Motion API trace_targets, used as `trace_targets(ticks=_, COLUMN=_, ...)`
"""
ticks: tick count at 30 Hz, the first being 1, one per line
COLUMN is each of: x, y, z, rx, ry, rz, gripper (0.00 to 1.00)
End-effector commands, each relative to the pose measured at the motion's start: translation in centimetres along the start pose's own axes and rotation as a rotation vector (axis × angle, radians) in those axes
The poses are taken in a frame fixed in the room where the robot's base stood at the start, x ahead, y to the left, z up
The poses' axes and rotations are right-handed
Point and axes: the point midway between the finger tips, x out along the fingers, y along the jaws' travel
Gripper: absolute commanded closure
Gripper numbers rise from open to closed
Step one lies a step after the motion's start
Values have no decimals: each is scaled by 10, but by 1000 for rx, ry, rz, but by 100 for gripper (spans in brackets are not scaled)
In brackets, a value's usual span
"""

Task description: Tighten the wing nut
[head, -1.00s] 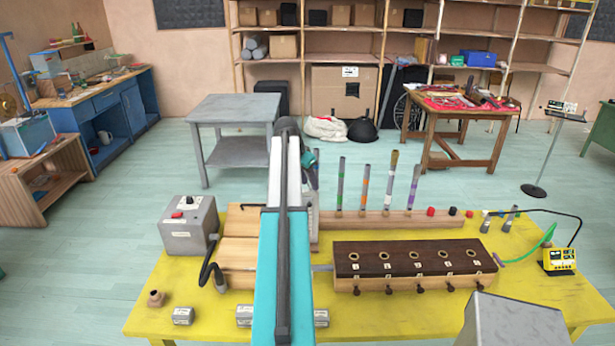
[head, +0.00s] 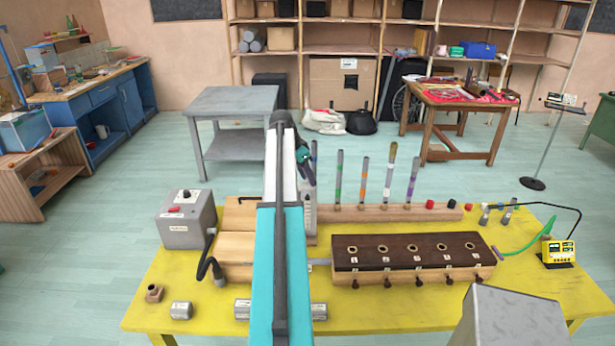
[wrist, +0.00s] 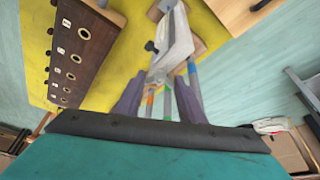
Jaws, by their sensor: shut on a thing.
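My gripper (wrist: 158,82) points down at the upper end of a pale grey upright fitting (wrist: 178,40). In the head view, my gripper (head: 309,184) is over the top of this grey upright (head: 311,213), beside the wooden box, and my arm covers part of it. The two purple-grey fingers are around something small at the fitting's end, taken to be the wing nut; it is too hidden to make out its wings or how far it is turned. A dark knob (wrist: 150,46) sits beside the fitting in the wrist view.
On the yellow table (head: 380,318) stand a grey switch box (head: 187,222), a dark-topped block with several holes (head: 412,250) and a wooden rack (head: 385,218) with several banded tubes. A grey box (head: 512,320) is at the front right. Small grey blocks lie along the front.

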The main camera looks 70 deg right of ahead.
Motion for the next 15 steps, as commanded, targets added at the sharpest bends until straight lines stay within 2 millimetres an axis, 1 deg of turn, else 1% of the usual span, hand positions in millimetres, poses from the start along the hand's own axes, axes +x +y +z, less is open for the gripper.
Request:
trace_targets(ticks=1, x=-5, y=-7, z=-4, rx=28, ry=11, rz=-2, gripper=85)
trace_targets(ticks=6, x=-6, y=-7, z=-5, rx=116, ry=10, rz=33, gripper=85)
trace_targets(ticks=15, x=-7, y=-6, z=-5, rx=135, ry=11, rz=40, gripper=85)
